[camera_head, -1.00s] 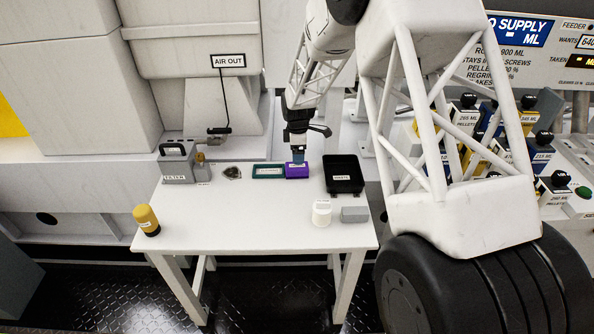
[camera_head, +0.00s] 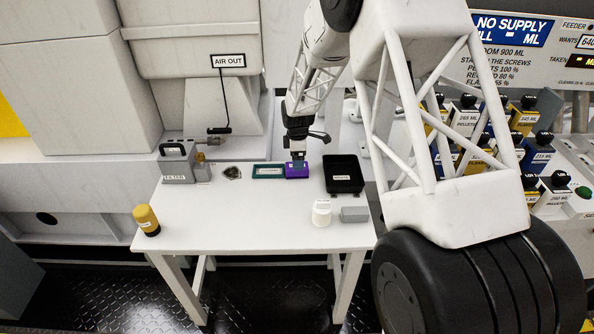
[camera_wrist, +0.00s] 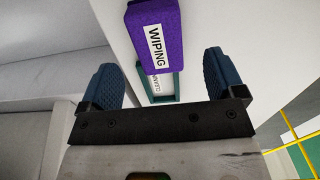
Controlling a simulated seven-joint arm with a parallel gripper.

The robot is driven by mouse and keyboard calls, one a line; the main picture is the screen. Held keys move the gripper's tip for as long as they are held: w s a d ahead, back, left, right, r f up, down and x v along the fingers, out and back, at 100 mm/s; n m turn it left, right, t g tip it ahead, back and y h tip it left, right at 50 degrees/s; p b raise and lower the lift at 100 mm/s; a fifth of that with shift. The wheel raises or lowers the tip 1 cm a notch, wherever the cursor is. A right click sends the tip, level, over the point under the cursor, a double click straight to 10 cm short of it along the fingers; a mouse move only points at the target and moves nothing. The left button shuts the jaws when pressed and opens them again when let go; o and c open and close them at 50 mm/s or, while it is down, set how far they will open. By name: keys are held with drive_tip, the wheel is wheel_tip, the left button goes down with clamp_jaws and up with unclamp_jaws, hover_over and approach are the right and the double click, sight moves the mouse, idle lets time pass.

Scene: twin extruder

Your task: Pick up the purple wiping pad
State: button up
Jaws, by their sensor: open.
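The purple wiping pad (camera_head: 297,172) lies on the white table towards its back edge, right beside a teal-rimmed tray (camera_head: 268,171). In the wrist view the pad (camera_wrist: 153,36) carries a white label reading "WIPING" and shows ahead of my gripper. My gripper (camera_wrist: 164,72) has its two blue fingers wide apart with nothing held between them. In the head view my gripper (camera_head: 298,158) points down over the pad; the gap between fingertips and pad is hard to tell there.
A black tray (camera_head: 343,187) stands to the right of the pad. A white cup (camera_head: 321,213) and a grey block (camera_head: 354,214) sit at front right. A yellow-topped bottle (camera_head: 146,220) and a grey filter box (camera_head: 177,163) stand on the left. The table's middle is clear.

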drive_tip(key=shift+f, duration=0.1)
drive_tip(key=shift+w+f, duration=0.1)
drive_tip(key=shift+f, duration=2.4)
drive_tip(key=c, duration=1)
drive_tip(key=shift+r, duration=0.1)
drive_tip(key=shift+r, duration=4.9)
